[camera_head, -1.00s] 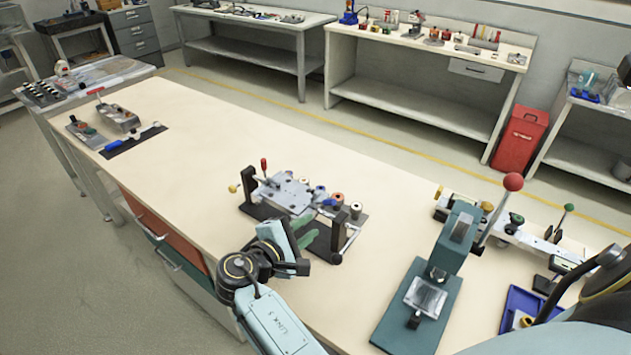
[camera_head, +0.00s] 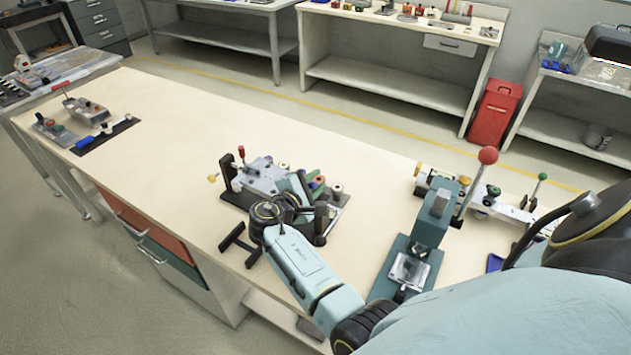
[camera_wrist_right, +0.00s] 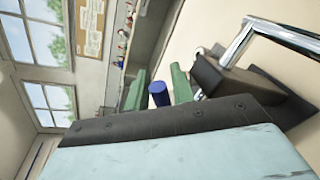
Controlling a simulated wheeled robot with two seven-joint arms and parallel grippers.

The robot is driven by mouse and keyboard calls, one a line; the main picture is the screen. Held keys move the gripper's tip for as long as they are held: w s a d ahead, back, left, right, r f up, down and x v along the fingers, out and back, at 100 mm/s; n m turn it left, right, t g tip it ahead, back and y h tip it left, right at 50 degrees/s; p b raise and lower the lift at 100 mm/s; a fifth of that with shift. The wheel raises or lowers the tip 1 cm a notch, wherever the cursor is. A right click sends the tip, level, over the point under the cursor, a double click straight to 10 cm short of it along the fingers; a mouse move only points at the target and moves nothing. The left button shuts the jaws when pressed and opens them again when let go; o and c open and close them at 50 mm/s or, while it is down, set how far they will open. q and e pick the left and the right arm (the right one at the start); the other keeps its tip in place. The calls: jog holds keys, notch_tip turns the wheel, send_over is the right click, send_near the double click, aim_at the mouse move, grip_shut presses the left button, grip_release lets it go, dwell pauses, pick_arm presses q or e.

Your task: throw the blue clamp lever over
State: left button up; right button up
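The clamp fixture (camera_head: 264,177) stands on the bench in the head view, a grey plate on a dark base with a red-knobbed lever at its left. My right gripper (camera_head: 316,188) is over the fixture's right part and covers some of it. In the right wrist view, the blue clamp lever's round handle (camera_wrist_right: 159,94) shows between the two green fingers of my right gripper (camera_wrist_right: 160,88). The fingers are apart, with visible room around the handle, so it does not look gripped. In the head view the arm and gripper hide this lever. My left gripper is not in view.
A teal press (camera_head: 430,225) with a red-ball lever stands right of the fixture. A rail device (camera_head: 480,198) lies behind it. A dark H-shaped piece (camera_head: 240,244) is near the front edge. The bench middle is clear.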

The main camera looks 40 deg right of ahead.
jog(key=shift+d, duration=0.15)
jog(key=shift+c, duration=0.2)
grip_shut()
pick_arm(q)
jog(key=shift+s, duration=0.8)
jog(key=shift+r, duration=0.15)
pick_arm(e)
jog(key=shift+w+r, duration=0.1)
pick_arm(q)
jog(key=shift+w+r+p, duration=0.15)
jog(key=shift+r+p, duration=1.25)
jog(key=shift+p, duration=0.2)
pick_arm(e)
jog(key=shift+w+a+r+n+g+h, duration=0.15)
jog(key=shift+w+r+n+g+h, duration=0.15)
jog(key=shift+n, duration=0.65)
jog(key=shift+w+a+r+n+g+h, duration=0.15)
jog(key=shift+w+r+n+g, duration=0.15)
jog(key=shift+n, duration=0.6)
jog(key=shift+w+a+r+n+g+h, duration=0.15)
jog(key=shift+w+r+n+g+h, duration=0.2)
jog(key=shift+n, duration=0.6)
jog(key=shift+f, duration=0.1)
